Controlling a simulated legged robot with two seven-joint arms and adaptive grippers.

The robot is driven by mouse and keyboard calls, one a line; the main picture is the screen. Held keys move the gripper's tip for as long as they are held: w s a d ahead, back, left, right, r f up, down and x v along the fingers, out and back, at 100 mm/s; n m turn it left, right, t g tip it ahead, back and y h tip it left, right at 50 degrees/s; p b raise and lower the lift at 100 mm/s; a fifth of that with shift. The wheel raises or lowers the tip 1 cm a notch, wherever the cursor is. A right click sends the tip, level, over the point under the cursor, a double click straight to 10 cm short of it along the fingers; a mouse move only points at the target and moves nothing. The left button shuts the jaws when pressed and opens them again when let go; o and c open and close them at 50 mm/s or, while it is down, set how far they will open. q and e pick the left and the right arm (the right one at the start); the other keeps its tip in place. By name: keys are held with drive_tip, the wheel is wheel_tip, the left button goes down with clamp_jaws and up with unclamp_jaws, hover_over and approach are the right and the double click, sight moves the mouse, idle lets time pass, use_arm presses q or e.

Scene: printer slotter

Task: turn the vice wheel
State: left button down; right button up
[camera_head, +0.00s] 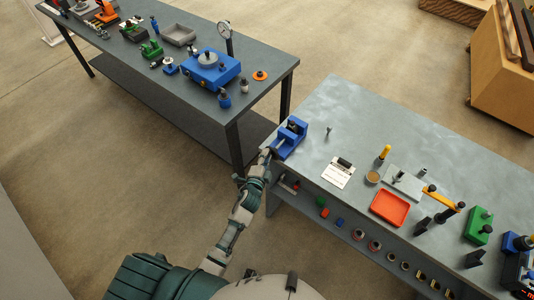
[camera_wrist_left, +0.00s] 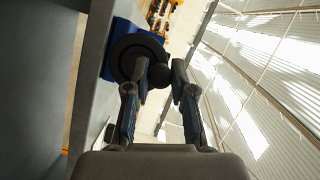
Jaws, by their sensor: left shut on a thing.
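The blue vice (camera_head: 290,139) stands at the near left corner of the right-hand workbench. In the left wrist view its blue body (camera_wrist_left: 107,62) is partly hidden behind the dark round vice wheel (camera_wrist_left: 123,48). A dark rounded knob on the wheel (camera_wrist_left: 159,76) sits between my fingertips. My left gripper (camera_head: 267,155) reaches the wheel side of the vice from the front left. In the left wrist view the left gripper (camera_wrist_left: 157,82) has one finger overlapping the wheel and the other right of the knob; it is shut on the wheel. My right gripper is not in view.
On the workbench (camera_head: 350,112), a white sheet (camera_head: 338,175), a red tray (camera_head: 390,208) and a yellow-handled tool (camera_head: 384,153) lie right of the vice. Small parts line a lower shelf. A second table (camera_head: 270,70) with a blue device (camera_head: 211,69) stands behind, across a gap.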

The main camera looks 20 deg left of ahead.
use_arm(q)
drive_tip(key=shift+a+n+g+p, duration=0.3)
drive_tip(key=shift+n+p, duration=0.4)
drive_tip(key=shift+p, duration=0.3)
drive_tip(key=shift+f+h+p, duration=0.2)
drive_tip(key=shift+h+p, duration=0.1)
drive_tip(key=shift+p, duration=0.05)
drive_tip(key=shift+f, duration=0.15)
drive_tip(key=c, duration=1.2)
unclamp_jaws()
drive_tip(key=shift+o, duration=1.1)
drive_tip(key=shift+w, duration=0.1)
drive_tip(key=s+r, duration=0.2)
drive_tip(key=s, duration=0.9)
drive_tip(key=shift+s+r, duration=0.2)
drive_tip(key=shift+s, duration=0.2)
